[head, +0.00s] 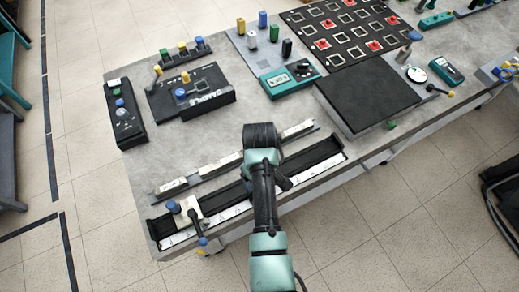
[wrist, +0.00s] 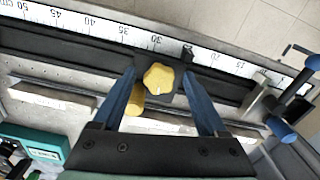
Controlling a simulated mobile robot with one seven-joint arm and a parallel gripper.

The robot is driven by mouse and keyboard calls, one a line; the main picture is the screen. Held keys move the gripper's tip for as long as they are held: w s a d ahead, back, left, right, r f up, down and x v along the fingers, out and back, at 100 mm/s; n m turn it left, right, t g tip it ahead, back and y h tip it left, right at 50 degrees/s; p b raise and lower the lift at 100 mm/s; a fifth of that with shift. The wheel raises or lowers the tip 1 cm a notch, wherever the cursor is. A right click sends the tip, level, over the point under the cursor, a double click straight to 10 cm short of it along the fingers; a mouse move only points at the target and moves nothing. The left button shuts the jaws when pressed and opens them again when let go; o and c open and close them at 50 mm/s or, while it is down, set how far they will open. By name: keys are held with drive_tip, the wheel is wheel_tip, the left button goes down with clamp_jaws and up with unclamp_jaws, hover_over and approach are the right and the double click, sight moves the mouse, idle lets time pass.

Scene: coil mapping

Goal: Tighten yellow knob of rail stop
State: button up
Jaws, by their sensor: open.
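A yellow star-shaped knob (wrist: 158,78) sits on the black rail (wrist: 80,45) in the wrist view, beside the white ruler scale. A second yellow, rounded piece (wrist: 135,101) shows just below it, partly behind my left finger. My gripper (wrist: 159,73) is open. Its two blue fingers lie on either side of the knob in the picture, with a visible gap on both sides. I cannot tell how far above the knob the fingertips are. In the head view my arm hides the knob and the fingers. The rail (head: 320,152) runs along the table's front edge.
A white carriage with blue knobs (head: 188,212) stands at the rail's left end; its handle (wrist: 289,110) is at right in the wrist view. A grey bar (head: 180,184) lies behind the rail. A teal meter (head: 290,78) and dark panel (head: 368,92) stand farther back.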

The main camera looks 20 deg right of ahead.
clamp_jaws()
drive_tip(key=shift+r+m, duration=0.1)
drive_tip(key=shift+m, duration=0.2)
drive_tip(key=m+p, duration=0.2)
drive_tip(key=m, duration=0.2)
drive_tip(key=shift+a+r+m, duration=0.1)
drive_tip(key=shift+a+m, duration=0.05)
drive_tip(key=shift+m, duration=0.15)
drive_tip(key=m+p, duration=0.2)
drive_tip(key=m, duration=0.3)
drive_tip(key=shift+w+a, duration=0.1)
drive_tip(key=shift+w, duration=0.05)
drive_tip(key=m+p, duration=0.1)
drive_tip(key=m, duration=0.4)
drive_tip(key=shift+w+m, duration=0.1)
drive_tip(key=shift+m, duration=0.3)
drive_tip(key=m, duration=0.4)
drive_tip(key=shift+w+m+p, duration=0.1)
drive_tip(key=shift+m+p, duration=0.2)
drive_tip(key=shift+m, duration=0.1)
